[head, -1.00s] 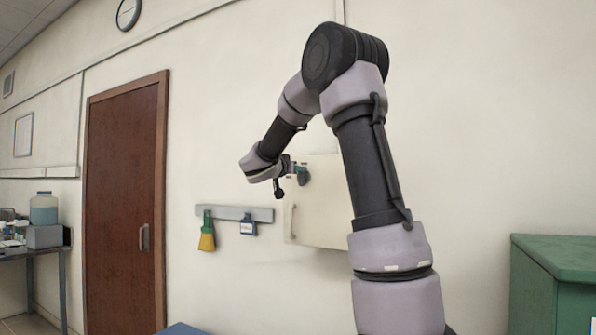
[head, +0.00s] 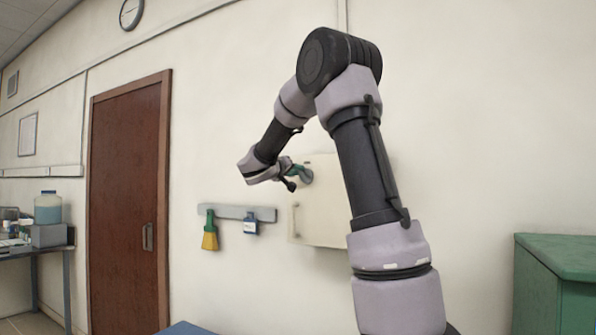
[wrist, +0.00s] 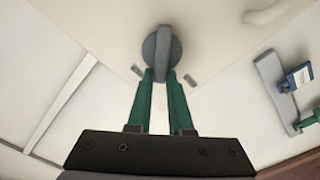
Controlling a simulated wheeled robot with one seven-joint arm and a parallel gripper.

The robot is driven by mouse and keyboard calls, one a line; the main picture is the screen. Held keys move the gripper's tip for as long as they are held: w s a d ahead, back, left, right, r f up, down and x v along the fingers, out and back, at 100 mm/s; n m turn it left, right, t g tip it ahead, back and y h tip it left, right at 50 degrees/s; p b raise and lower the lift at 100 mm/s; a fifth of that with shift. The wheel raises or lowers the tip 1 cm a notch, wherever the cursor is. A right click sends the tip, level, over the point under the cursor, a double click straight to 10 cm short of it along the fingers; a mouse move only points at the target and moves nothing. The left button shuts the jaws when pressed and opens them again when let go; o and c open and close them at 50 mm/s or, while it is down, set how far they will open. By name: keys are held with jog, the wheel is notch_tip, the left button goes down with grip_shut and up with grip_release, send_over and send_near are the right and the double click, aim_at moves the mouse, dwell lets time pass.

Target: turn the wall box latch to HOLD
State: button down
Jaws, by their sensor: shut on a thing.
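The cream wall box (head: 325,215) hangs on the wall, partly hidden behind my arm. In the wrist view its face (wrist: 110,30) fills the upper middle. A grey round latch (wrist: 165,45) with a raised bar sits on that face. The bar points nearly straight down in the wrist view. My gripper (wrist: 161,76) has green fingers, shut on the lower end of the bar, one on each side. In the head view my gripper (head: 296,171) is at the box's upper left. Two small grey marks flank the fingertips; I cannot read any label.
A rail (head: 237,212) on the wall left of the box holds a yellow brush (head: 210,238) and a blue-and-white tag (head: 250,224). A brown door (head: 130,205) is further left. A green cabinet (head: 565,260) stands at right.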

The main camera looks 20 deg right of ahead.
jog(key=shift+w+a+f+n, duration=0.1)
jog(key=shift+f+n, duration=0.2)
jog(key=shift+n, duration=1.35)
jog(key=shift+w+a+f+n, duration=0.15)
jog(key=shift+f+n, duration=0.2)
jog(key=shift+n, duration=1.25)
jog(key=shift+w+a+f+n, duration=0.1)
jog(key=shift+f+n, duration=0.2)
jog(key=shift+n, duration=1.35)
jog(key=c, duration=0.8)
grip_release()
jog(key=v, duration=1)
jog(key=shift+s+a, duration=0.25)
